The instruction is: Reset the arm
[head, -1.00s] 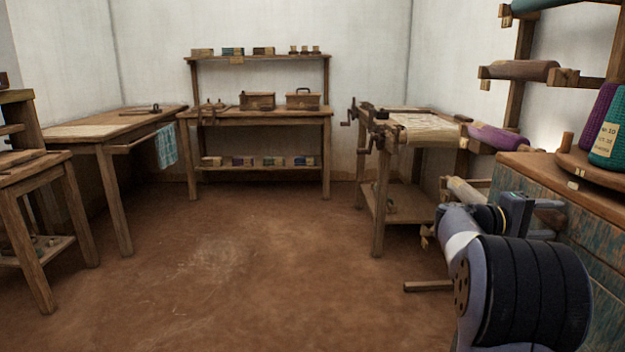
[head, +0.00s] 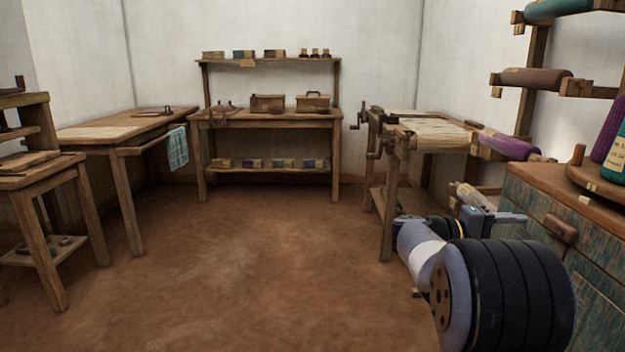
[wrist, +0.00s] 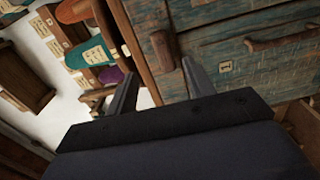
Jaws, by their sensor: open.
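My arm shows at the lower right of the head view, folded low beside a blue-green drawer cabinet (head: 545,205). My gripper (wrist: 160,85) shows in the wrist view with its two fingers spread apart and nothing between them. The cabinet's drawer front (wrist: 255,65) with a wooden handle lies beyond the fingers in the wrist view, which is tilted.
A warping table with rollers (head: 435,135) stands behind my arm. A yarn rack (head: 535,80) is on the right wall. A back workbench (head: 265,118), a left table (head: 110,132) and a wooden stand (head: 50,170) line the room. The brown floor (head: 230,260) in the middle is clear.

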